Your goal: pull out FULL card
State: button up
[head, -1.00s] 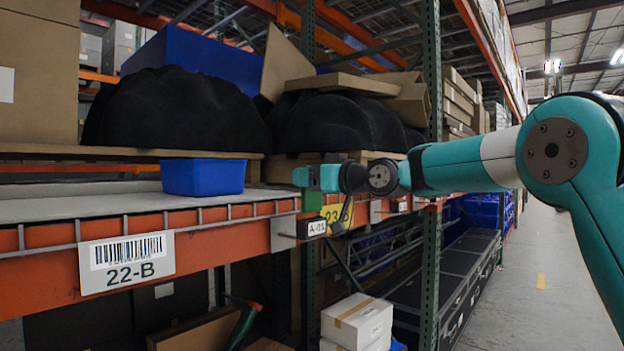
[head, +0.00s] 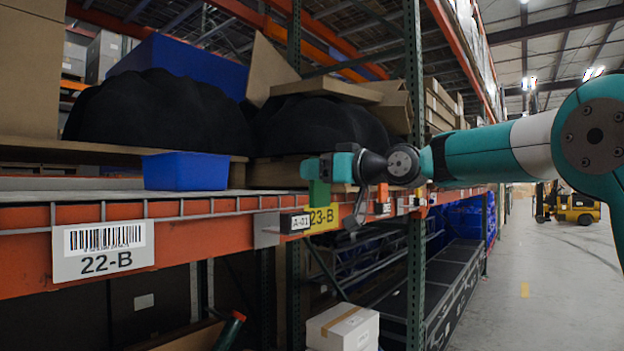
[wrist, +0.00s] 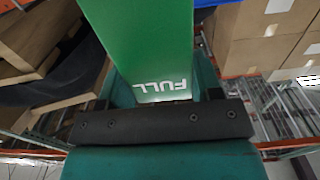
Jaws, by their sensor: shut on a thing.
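The green card (head: 319,194) hangs below my gripper (head: 318,170) in the head view, just above and right of the A-01 label (head: 300,222) on the rack beam. A small gap shows between the card's lower edge and that label. In the wrist view the card (wrist: 140,40) runs up from the jaws, with FULL printed on it upside down. My gripper (wrist: 162,95) is shut on the card, with a dark finger along each side. A grey metal holder (head: 266,230) is fixed to the orange beam behind the A-01 label; its inside is hidden.
A blue bin (head: 186,171) sits on the shelf to the left, above the 22-B sign (head: 103,250). A yellow 23-B sign (head: 321,218) is on the beam behind the card. A green rack post (head: 414,150) stands to the right. The aisle floor (head: 530,270) is open; a yellow forklift (head: 575,204) stands far back.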

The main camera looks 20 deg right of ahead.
jog(key=shift+b+v, duration=0.9)
jog(key=shift+v, duration=0.9)
